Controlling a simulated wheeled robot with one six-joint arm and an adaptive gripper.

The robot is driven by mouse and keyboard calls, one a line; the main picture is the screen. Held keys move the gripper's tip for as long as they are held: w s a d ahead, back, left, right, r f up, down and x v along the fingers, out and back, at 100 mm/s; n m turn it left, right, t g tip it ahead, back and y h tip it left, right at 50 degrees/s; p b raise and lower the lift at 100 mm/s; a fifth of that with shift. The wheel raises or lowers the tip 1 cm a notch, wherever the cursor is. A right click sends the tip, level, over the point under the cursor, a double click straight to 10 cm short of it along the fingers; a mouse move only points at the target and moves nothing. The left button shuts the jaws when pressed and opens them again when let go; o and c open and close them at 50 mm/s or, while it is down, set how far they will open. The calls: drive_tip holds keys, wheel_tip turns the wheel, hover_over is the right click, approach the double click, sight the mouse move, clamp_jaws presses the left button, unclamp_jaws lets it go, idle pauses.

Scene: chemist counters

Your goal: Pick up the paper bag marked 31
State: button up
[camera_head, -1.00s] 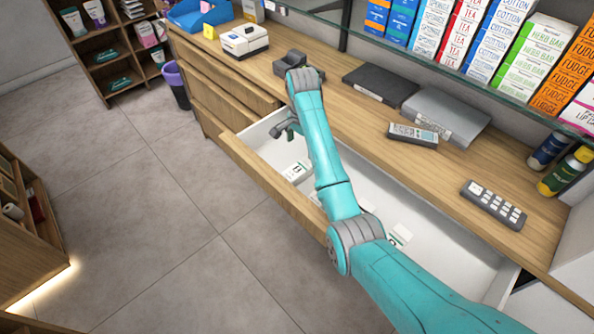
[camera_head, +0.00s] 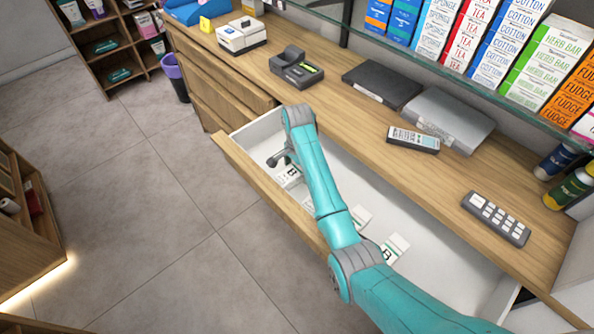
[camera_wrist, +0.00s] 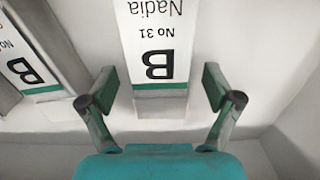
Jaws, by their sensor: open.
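The white paper bag marked No 31 (camera_wrist: 157,45), with the name Nadia, a large B and a green stripe, lies in the open drawer (camera_head: 262,130). In the wrist view its near end is between the two fingers of my gripper (camera_wrist: 160,92), with a gap on each side. My gripper is open and holds nothing. In the head view my gripper (camera_head: 277,158) is low inside the drawer's far left end, by a white bag (camera_head: 289,178) whose number is too small to read.
A similar bag (camera_wrist: 30,65) lies close on the left in the wrist view. More bags (camera_head: 394,247) lie further along the drawer. Drawer walls surround the gripper.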

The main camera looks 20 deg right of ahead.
drive_tip(key=shift+f, duration=0.25)
drive_tip(key=c, duration=1.4)
drive_tip(key=shift+o, duration=0.2)
drive_tip(key=shift+r, duration=0.1)
